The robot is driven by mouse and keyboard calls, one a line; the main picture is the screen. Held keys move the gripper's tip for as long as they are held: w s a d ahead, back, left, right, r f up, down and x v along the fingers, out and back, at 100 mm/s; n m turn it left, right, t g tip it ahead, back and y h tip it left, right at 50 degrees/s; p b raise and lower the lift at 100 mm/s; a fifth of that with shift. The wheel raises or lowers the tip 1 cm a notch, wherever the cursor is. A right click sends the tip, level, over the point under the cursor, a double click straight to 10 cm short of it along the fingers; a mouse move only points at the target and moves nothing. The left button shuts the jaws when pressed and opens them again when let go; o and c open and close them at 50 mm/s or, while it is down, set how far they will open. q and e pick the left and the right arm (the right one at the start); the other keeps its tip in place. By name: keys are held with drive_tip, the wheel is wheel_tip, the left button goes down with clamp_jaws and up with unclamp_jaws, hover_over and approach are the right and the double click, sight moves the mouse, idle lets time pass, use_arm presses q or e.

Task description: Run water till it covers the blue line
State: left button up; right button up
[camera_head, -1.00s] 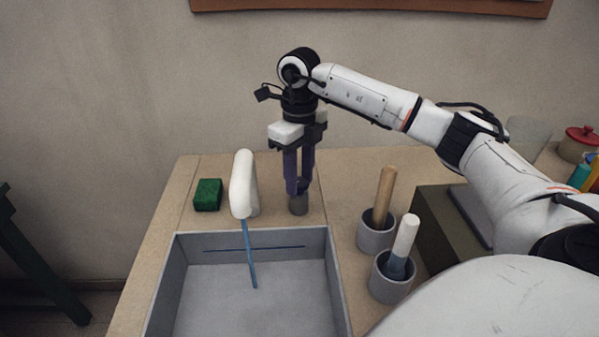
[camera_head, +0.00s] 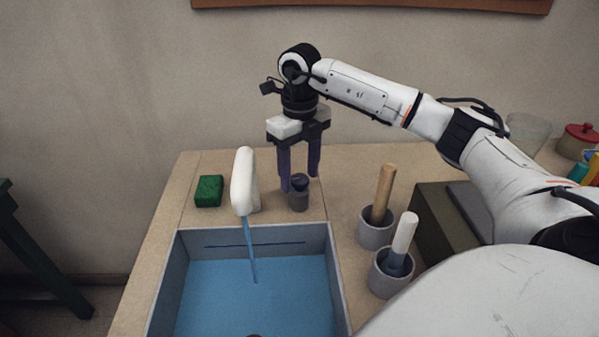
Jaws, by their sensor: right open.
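The grey sink basin (camera_head: 340,290) holds blue water (camera_head: 245,305) across its floor. The blue line (camera_head: 255,244) runs along the back inner wall and shows above the water surface. The white faucet (camera_head: 243,182) stands behind the basin, and a thin blue stream (camera_head: 249,250) falls from it into the water. A dark grey knob (camera_head: 299,197) stands right of the faucet. My right gripper (camera_head: 299,184) is open, its two purple fingers above and to either side of the knob; I cannot tell whether they touch it. My left gripper is not in view.
A green sponge (camera_head: 208,190) lies left of the faucet. Two grey cups, one with a wooden-handled tool (camera_head: 383,190) and one with a white-handled tool (camera_head: 404,238), stand right of the basin. A dark box (camera_head: 440,225) and a red-lidded pot (camera_head: 578,140) are further right.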

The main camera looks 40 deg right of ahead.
sight(300, 178)
wheel_tip(300, 178, up, 10)
idle(0.4)
idle(7.2)
